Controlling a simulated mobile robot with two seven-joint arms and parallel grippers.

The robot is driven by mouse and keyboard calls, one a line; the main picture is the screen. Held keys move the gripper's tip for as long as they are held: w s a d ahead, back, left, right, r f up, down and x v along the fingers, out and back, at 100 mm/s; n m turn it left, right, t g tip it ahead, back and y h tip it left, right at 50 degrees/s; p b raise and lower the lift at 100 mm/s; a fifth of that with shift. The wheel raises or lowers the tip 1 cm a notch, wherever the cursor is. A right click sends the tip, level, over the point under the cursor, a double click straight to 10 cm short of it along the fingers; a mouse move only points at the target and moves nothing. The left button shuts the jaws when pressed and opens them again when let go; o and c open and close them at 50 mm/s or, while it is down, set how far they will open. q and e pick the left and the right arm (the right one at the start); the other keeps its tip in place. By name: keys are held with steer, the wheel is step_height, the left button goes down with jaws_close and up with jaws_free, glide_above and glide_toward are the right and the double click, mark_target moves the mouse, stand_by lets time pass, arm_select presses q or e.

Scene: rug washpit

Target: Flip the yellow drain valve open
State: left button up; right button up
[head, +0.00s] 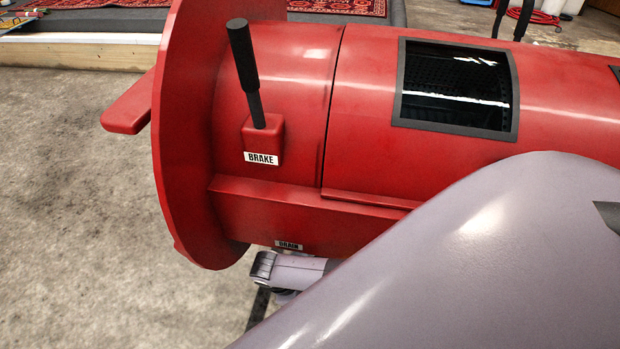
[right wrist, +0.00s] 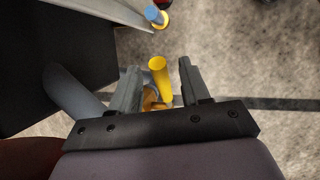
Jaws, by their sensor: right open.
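The yellow drain valve handle (right wrist: 159,76) shows in the right wrist view as a short round bar with a rounded end. It stands between the two fingers of my right gripper (right wrist: 160,68), which is open around it. The handle's lower end and orange-yellow base are partly hidden by the gripper. In the head view the DRAIN label (head: 288,245) is on the red machine's underside, just above part of my arm. The valve is hidden there. My left gripper is not in view.
The red machine (head: 290,80) has a black BRAKE lever (head: 244,60) and a dark window (head: 456,85). A grey pipe (right wrist: 72,92) is left of the gripper. A blue and yellow fitting (right wrist: 156,17) lies beyond. Concrete floor at the left is clear.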

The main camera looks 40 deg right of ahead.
steer(key=shift+b+x, duration=0.4)
steer(key=shift+x, duration=0.95)
